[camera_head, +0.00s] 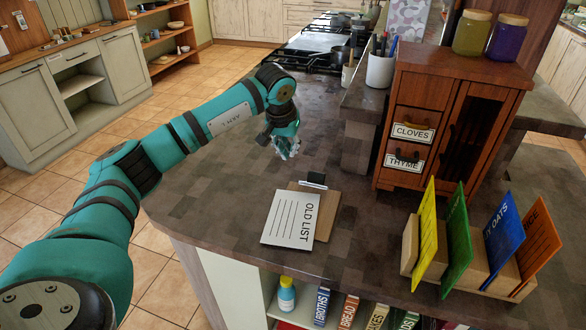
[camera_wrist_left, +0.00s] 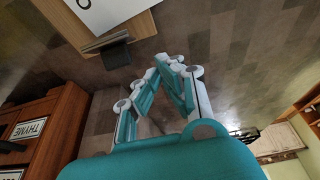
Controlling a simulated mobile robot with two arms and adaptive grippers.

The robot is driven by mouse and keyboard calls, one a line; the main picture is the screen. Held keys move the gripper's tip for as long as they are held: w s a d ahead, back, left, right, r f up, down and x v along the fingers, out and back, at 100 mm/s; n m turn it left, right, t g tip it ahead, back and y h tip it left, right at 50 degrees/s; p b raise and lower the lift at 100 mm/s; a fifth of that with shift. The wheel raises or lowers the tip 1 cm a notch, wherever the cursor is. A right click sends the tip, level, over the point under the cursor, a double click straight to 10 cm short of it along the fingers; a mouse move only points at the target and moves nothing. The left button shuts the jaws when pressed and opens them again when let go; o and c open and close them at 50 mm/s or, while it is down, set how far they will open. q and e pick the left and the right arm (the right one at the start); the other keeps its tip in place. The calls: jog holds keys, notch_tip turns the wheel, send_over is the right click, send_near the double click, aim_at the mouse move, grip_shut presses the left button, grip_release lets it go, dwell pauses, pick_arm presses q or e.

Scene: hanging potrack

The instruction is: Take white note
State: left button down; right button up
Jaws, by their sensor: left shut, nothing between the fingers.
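A white note (camera_head: 291,220) with "OLD LIST" and ruled lines lies on a brown clipboard (camera_head: 327,215) on the dark countertop. In the left wrist view the note (camera_wrist_left: 103,12) and clip (camera_wrist_left: 108,43) show at the top left. My left gripper (camera_head: 289,152) is above the counter, beyond the clip and slightly left of it, shut and empty. Its fingers (camera_wrist_left: 176,68) also show in the wrist view, apart from the clipboard. My right gripper is not in view.
A wooden cabinet (camera_head: 448,98) with "CLOVES" and "THYME" drawers stands right of the clipboard, with jars on top. A wooden holder (camera_head: 497,277) with yellow, green, blue and orange cards is at the right. The counter left of the note is clear up to its edge.

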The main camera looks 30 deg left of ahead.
aim_at(289, 184)
pick_arm(q)
jog(key=p+x, duration=0.2)
jog(key=x, duration=0.7)
jog(key=shift+a+f, duration=0.1)
jog(key=shift+f, duration=0.05)
jog(key=shift+s+f+p, duration=0.1)
jog(key=shift+s+p, duration=0.1)
jog(key=shift+p, duration=0.4)
jog(key=shift+s+d+p, duration=0.25)
jog(key=shift+s+p, duration=0.35)
jog(key=shift+s, duration=0.4)
jog(key=shift+s+d+p, duration=0.2)
jog(key=shift+s+p, duration=0.1)
jog(key=shift+s, duration=0.4)
jog(key=shift+f, duration=0.1)
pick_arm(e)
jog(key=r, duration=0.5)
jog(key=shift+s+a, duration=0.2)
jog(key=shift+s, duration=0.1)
pick_arm(q)
jog(key=shift+w, duration=0.1)
